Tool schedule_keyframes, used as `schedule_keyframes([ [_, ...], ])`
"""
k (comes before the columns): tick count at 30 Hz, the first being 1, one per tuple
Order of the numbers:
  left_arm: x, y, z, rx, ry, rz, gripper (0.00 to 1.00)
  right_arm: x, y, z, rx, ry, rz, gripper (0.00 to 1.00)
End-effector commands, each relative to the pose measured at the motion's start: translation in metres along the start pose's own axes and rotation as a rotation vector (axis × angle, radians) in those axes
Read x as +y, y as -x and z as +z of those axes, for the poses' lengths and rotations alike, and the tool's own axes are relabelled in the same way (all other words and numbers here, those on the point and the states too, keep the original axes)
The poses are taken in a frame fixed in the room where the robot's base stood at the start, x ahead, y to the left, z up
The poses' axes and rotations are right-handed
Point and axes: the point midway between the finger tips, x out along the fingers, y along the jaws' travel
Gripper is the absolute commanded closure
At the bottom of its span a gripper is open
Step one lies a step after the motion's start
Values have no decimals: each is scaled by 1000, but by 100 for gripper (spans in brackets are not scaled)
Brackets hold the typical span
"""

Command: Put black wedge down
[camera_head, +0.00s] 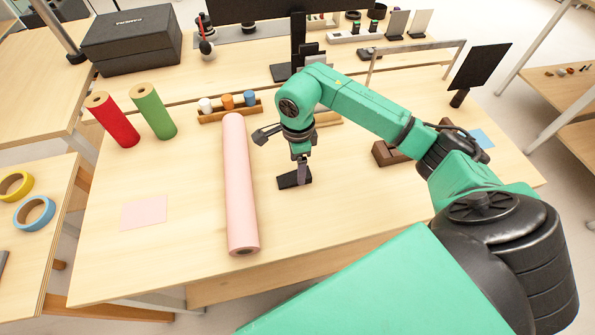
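The black wedge (287,181) is a small dark flat piece at the middle of the table, just right of the pink roll. It is at or very close to the tabletop; any small gap under it cannot be made out. My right gripper (303,179) points down at the wedge's right end. Its fingers look close together around the wedge, with one finger in front of it. My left gripper is not in view.
A long pink roll (239,190) lies left of the wedge. Red (116,122) and green (154,112) rolls, a pink sheet (144,213) and a wooden rack (215,115) are farther left. Brown blocks (385,154) lie right. The table front is clear.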

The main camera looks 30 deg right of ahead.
Motion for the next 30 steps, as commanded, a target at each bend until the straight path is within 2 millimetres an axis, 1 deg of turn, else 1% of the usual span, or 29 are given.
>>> schedule_keyframes([
  [1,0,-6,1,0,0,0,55,-2,10,0,-1,2,-8,21],
  [6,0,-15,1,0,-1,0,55,-1,52,0,-1,1,-6,21],
  [9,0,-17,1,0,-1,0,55,-1,70,0,-1,0,-5,21],
  [12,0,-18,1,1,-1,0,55,0,82,0,-1,1,-2,21],
  [16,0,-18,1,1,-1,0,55,0,86,0,1,1,0,21],
  [27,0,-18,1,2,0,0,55,0,86,0,0,1,1,21],
  [29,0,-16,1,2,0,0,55,0,88,0,0,1,0,21],
  [30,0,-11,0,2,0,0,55,0,93,0,0,1,0,21],
])
